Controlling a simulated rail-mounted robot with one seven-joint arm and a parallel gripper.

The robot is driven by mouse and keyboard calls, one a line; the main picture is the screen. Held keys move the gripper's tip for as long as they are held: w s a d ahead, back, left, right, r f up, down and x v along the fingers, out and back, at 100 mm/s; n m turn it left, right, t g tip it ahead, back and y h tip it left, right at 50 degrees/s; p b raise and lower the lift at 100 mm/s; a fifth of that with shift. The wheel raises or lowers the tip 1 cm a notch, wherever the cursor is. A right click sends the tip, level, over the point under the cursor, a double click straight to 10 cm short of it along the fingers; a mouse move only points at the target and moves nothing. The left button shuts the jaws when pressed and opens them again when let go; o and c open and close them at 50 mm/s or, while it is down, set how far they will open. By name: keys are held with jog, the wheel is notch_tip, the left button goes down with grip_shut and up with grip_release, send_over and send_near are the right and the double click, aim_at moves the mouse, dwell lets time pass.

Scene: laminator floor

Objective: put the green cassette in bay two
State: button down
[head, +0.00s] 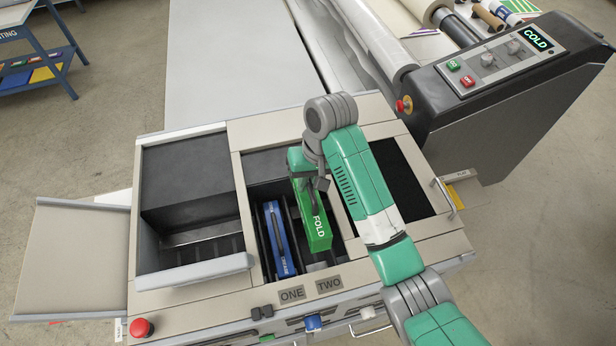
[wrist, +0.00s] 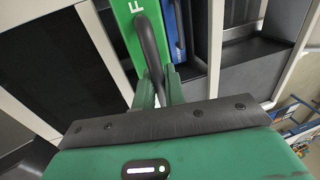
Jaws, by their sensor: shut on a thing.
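The green cassette (head: 316,220), marked FOLD, stands upright at the bay labelled TWO (head: 329,284), its lower part inside the opening. How deep it sits is hard to tell. My gripper (head: 318,184) is above the cassette, shut on its dark handle. In the wrist view the gripper fingers (wrist: 158,92) close around the black handle (wrist: 149,45) of the green cassette (wrist: 128,38). A blue cassette (head: 279,238), marked CREASE, stands in the bay labelled ONE (head: 291,293), left of the green one and apart from it.
An open dark compartment (head: 190,190) lies left of the bays, and a black recess (head: 405,178) lies right. A control box (head: 500,70) with a COLD display stands at the upper right. A red button (head: 141,327) is at the front left corner.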

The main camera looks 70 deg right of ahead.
jog(key=shift+w+f, duration=0.1)
jog(key=shift+w, duration=0.25)
jog(key=shift+s+a+f, duration=0.1)
jog(key=shift+s+f, duration=0.1)
jog(key=shift+f, duration=0.4)
jog(key=shift+s+a+f, duration=0.1)
jog(key=shift+s+f, duration=0.05)
jog(key=shift+f, duration=0.4)
jog(key=shift+d+f, duration=0.15)
jog(key=shift+f, duration=2.45)
notch_tip(320, 180, down, 11)
jog(key=b, duration=0.5)
jog(key=shift+f+b, duration=0.55)
jog(key=shift+f, duration=0.15)
jog(key=c, duration=1.4)
grip_release()
